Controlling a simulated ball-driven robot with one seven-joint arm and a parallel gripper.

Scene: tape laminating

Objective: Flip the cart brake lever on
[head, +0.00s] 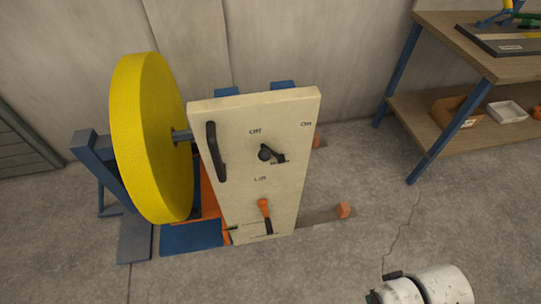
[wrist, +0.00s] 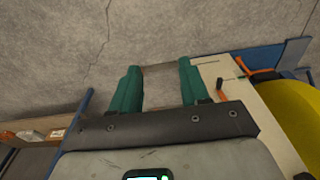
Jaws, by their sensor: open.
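The cart's cream panel (head: 235,150) stands upright in the middle of the head view. It bears a black lever (head: 268,154) at its upper middle and an orange-knobbed lever (head: 265,210) lower down. The printed labels are too small to tell surely which is the brake. The panel also shows at the right of the wrist view (wrist: 213,72), with a small orange-ended lever (wrist: 222,93) beside the fingers. My gripper (wrist: 158,68) has two green fingers, spread apart with nothing between them. It is left of that lever in the wrist view and apart from it.
A large yellow roll (head: 150,140) sits left of the panel on a blue stand. A black handle (head: 215,151) runs along the panel's left side. A wooden workbench (head: 490,50) with blue legs stands at the right.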

